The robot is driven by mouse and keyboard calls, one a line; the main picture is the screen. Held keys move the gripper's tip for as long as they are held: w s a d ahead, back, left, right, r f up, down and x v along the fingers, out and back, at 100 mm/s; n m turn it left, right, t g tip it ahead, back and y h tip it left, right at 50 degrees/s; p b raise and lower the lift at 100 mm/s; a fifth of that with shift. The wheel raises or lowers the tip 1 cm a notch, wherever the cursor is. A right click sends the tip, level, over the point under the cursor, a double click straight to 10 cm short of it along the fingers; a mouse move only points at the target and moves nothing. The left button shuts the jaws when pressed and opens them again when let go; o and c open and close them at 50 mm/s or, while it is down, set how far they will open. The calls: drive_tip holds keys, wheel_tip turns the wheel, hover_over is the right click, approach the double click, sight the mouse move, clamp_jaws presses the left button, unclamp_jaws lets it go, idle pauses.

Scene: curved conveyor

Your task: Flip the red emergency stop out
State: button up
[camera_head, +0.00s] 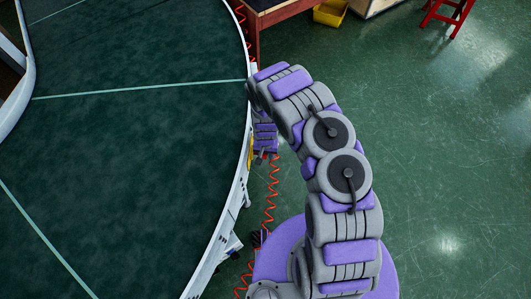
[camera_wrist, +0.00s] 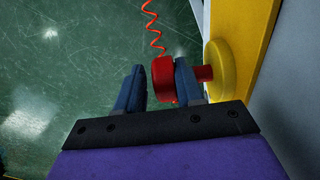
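The red emergency stop (camera_wrist: 163,80) shows in the wrist view as a round red head on a red stem, on a round yellow base (camera_wrist: 222,68) at the right. My gripper (camera_wrist: 160,84) is open around the red head. Its right finger lies between the head and the yellow base, across the stem. Its left finger stands to the left of the head with a gap. I cannot tell whether the right finger touches the head. In the head view my gripper (camera_head: 264,150) hangs beside the conveyor's outer edge, and the red head cannot be made out there.
The curved conveyor (camera_head: 130,170) with a white rim fills the left of the head view. A coiled red cable (camera_head: 270,190) runs beside it, also behind the stop in the wrist view. A wooden table, yellow bin (camera_head: 330,12) and red stool (camera_head: 447,15) stand far back. The right floor is clear.

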wheel_tip(320, 180, up, 17)
drive_tip(key=p, duration=0.4)
drive_tip(key=shift+r, duration=0.15)
drive_tip(key=shift+w+r, duration=0.1)
idle(0.5)
drive_tip(key=s+d+r, duration=0.2)
drive_tip(key=s+r, duration=0.1)
drive_tip(key=r, duration=0.5)
drive_tip(key=s+d+r, duration=0.3)
drive_tip(key=r, duration=0.5)
drive_tip(key=s+d+r, duration=0.2)
drive_tip(key=s+r, duration=0.1)
drive_tip(key=r, duration=0.5)
drive_tip(key=s+d+r, duration=0.1)
drive_tip(key=s+r, duration=0.3)
drive_tip(key=s, duration=0.3)
drive_tip(key=s+d+r+n+g, duration=0.1)
drive_tip(key=s+r, duration=0.3)
drive_tip(key=s, duration=0.4)
drive_tip(key=s+d+r, duration=0.3)
drive_tip(key=s+r, duration=0.1)
drive_tip(key=s, duration=0.4)
drive_tip(key=shift+s+d+r+n+g, duration=0.2)
drive_tip(key=shift+r+n+g, duration=0.1)
drive_tip(key=shift+g, duration=0.1)
